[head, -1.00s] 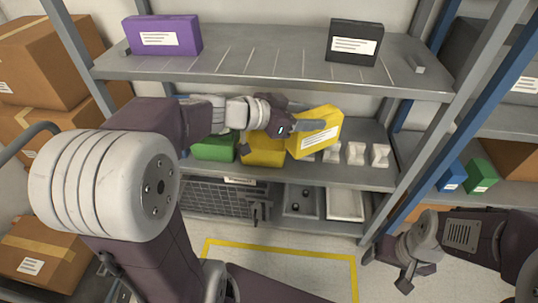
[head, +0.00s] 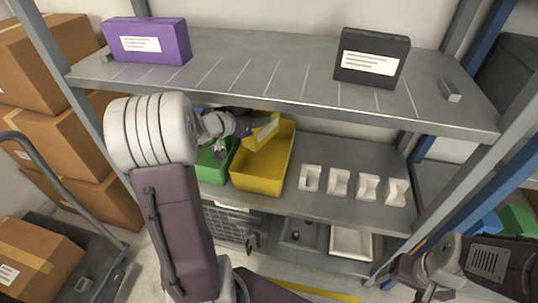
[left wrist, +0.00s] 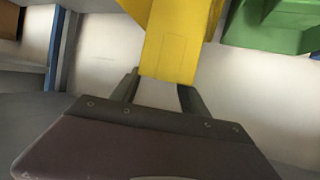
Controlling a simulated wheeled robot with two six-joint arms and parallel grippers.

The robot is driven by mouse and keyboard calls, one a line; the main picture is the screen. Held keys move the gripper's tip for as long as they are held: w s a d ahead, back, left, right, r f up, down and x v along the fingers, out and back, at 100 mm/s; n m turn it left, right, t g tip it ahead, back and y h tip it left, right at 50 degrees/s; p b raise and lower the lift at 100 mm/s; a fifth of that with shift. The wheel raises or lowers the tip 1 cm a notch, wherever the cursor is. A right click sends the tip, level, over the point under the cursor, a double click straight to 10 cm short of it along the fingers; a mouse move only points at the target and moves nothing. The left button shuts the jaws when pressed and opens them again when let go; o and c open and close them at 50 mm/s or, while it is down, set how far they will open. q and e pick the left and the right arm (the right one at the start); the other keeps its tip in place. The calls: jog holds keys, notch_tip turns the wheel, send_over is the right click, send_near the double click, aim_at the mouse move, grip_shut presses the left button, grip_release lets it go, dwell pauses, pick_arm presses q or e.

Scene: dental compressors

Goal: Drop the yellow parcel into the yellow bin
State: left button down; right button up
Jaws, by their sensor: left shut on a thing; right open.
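My left gripper (head: 247,127) is shut on the parcel. In the left wrist view the yellow parcel (left wrist: 172,50) lies between the fingertips of my left gripper (left wrist: 160,88). The yellow bin stands on the middle shelf. My right gripper (head: 405,285) is open and empty at lower right, away from the shelf.
A green bin (head: 212,166) stands just left of the yellow bin. Several white holders (head: 339,182) stand to its right. The upper shelf (head: 250,75) overhangs the bins and carries a purple box (head: 146,41) and a black box (head: 371,58). Cardboard boxes (head: 75,150) stand at left.

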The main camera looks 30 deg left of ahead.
pick_arm(q)
notch_tip(320, 180, down, 6)
jog(key=shift+r+b, duration=0.25)
jog(key=shift+b, duration=0.8)
jog(key=shift+c, duration=2.4)
grip_release()
jog(key=p+v, duration=0.1)
jog(key=v, duration=0.8)
jog(key=shift+d, duration=0.1)
